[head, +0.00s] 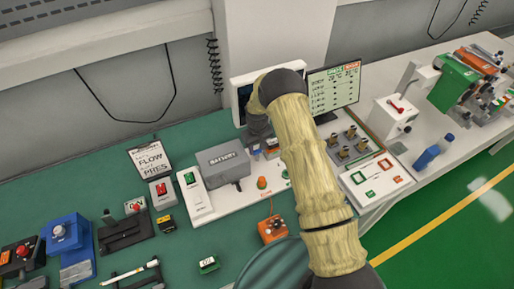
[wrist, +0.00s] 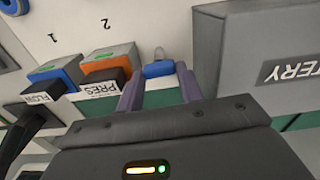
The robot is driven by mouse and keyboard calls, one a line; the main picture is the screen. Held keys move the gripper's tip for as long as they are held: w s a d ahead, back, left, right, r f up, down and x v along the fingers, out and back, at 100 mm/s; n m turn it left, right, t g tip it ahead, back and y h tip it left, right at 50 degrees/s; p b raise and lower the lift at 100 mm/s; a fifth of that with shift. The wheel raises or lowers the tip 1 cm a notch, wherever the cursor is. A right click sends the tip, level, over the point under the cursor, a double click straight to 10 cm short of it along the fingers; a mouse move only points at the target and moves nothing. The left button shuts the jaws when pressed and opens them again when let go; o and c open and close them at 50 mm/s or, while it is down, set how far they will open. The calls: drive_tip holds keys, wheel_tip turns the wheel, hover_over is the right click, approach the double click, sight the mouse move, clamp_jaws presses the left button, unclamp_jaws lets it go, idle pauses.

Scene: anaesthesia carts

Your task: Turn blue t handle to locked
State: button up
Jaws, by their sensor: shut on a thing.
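The blue handle (wrist: 160,69) shows in the wrist view between the two fingers of my gripper (wrist: 158,82). My gripper is shut on it. A grey stem (wrist: 159,52) shows just beyond the handle. The fingers hide part of the handle, so its full T shape and any locked mark cannot be made out. In the head view my arm covers the gripper and most of the handle's spot, beside the grey battery box (head: 222,164).
In the wrist view the battery box (wrist: 262,50) stands close on the right. A blue block (wrist: 54,72) and an orange block (wrist: 108,66), with FLOW and PRES plugs, sit on the left. A monitor (head: 334,87) stands behind my arm.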

sight(257, 150)
drive_tip(key=n+b, duration=0.4)
drive_tip(key=shift+f, duration=0.2)
drive_tip(key=n+b, duration=0.1)
drive_tip(key=n, duration=0.1)
drive_tip(key=n+b, duration=0.1)
drive_tip(key=n, duration=0.1)
drive_tip(key=shift+s+a+r+n+b, duration=0.1)
drive_tip(key=shift+r+n+b, duration=0.05)
drive_tip(key=shift+n+b, duration=0.15)
drive_tip(key=n+b, duration=0.1)
drive_tip(key=n, duration=0.7)
drive_tip(key=shift+s+r+n, duration=0.1)
drive_tip(key=shift+n, duration=0.2)
drive_tip(key=o, duration=1)
wheel_tip(257, 150, up, 17)
drive_tip(key=b, duration=0.3)
drive_tip(key=shift+r+b, duration=0.2)
drive_tip(key=shift+b, duration=0.15)
